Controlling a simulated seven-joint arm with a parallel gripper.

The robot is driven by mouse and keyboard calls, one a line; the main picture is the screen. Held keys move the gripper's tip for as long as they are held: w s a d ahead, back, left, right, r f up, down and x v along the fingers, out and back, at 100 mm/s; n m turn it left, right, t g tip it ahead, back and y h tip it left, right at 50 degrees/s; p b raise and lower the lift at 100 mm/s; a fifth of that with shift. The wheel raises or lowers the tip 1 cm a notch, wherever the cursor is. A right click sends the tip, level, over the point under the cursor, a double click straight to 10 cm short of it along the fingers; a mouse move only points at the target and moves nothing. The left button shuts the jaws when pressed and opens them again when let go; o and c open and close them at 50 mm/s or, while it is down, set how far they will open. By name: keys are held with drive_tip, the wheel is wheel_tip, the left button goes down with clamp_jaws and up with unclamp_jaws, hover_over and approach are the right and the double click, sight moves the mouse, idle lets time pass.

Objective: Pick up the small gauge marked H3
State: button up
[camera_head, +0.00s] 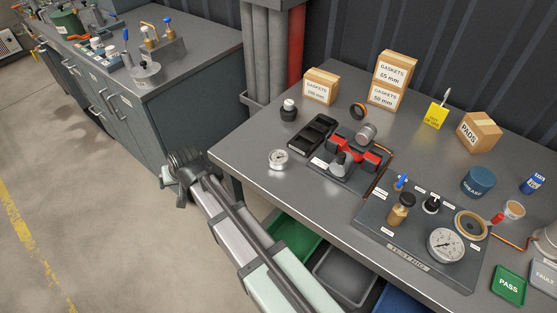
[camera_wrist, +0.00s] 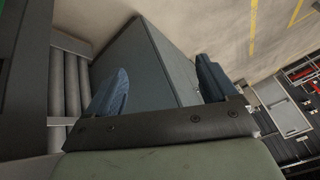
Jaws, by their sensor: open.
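A small round gauge (camera_head: 278,158) with a pale face lies on the grey workbench (camera_head: 249,143) near its left front edge. Its marking is too small to read, so I cannot tell whether it says H3. A larger dial gauge (camera_head: 446,245) sits on the test rig plate at the right. My gripper (camera_head: 178,168) is off the bench's left side, over the gap by the floor, well apart from the small gauge. In the wrist view my gripper (camera_wrist: 160,84) shows two blue fingers spread apart with nothing between them. No gauge shows in the wrist view.
A black tray (camera_head: 312,134) and a red-and-grey fitting (camera_head: 353,152) stand right of the small gauge. Gasket boxes (camera_head: 321,86) are at the back. A second cabinet (camera_head: 190,80) is at left. Bare bench surrounds the small gauge.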

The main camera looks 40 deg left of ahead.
drive_tip(key=w+d+r+n, duration=0.2)
drive_tip(key=w+r, duration=0.2)
drive_tip(key=r, duration=0.8)
wheel_tip(320, 180, up, 13)
drive_tip(key=n+h, duration=0.1)
drive_tip(key=h, duration=0.5)
hover_over(278, 157)
drive_tip(key=f, duration=0.8)
drive_tip(key=shift+s+a, duration=0.1)
drive_tip(key=shift+s, duration=0.2)
drive_tip(key=shift+w+d+f, duration=0.1)
drive_tip(key=shift+d+f, duration=0.05)
drive_tip(key=shift+f, duration=1.2)
drive_tip(key=shift+w+d+f, duration=0.1)
drive_tip(key=shift+f, duration=1.25)
drive_tip(key=shift+c, duration=0.4)
drive_tip(key=c, duration=1.1)
